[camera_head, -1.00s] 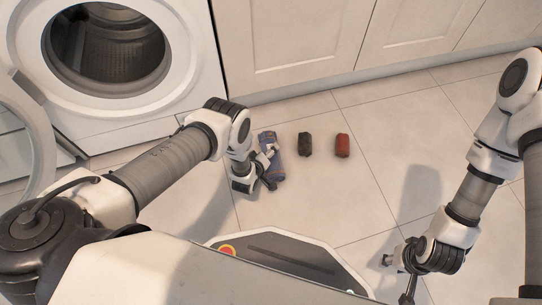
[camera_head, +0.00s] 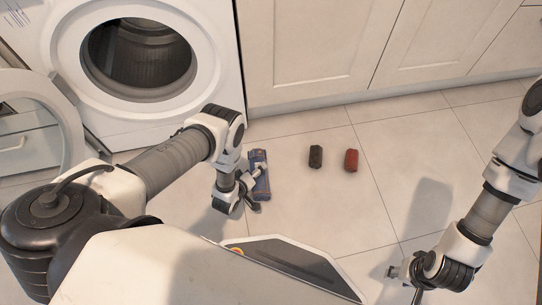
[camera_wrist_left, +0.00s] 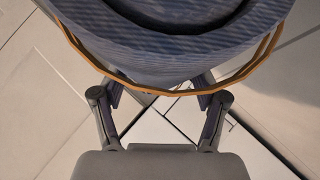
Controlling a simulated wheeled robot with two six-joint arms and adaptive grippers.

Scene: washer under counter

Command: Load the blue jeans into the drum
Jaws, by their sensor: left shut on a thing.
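The blue jeans (camera_head: 261,176) are a rolled blue bundle, low in front of the washer. My left gripper (camera_head: 246,188) is shut on their near left side. In the left wrist view the blue jeans (camera_wrist_left: 165,45) fill the top, with an orange edge, between the fingers (camera_wrist_left: 160,98). I cannot tell whether they touch the floor. The washer drum (camera_head: 140,58) is open and looks empty, up and left of the gripper. My right gripper (camera_head: 402,280) is at the lower right, its fingers spread, with nothing seen in it.
A black rolled item (camera_head: 316,156) and a red one (camera_head: 351,160) lie on the floor right of the jeans. The washer door (camera_head: 38,105) stands open at the left. White cabinets (camera_head: 310,50) line the back. The tiled floor at centre right is clear.

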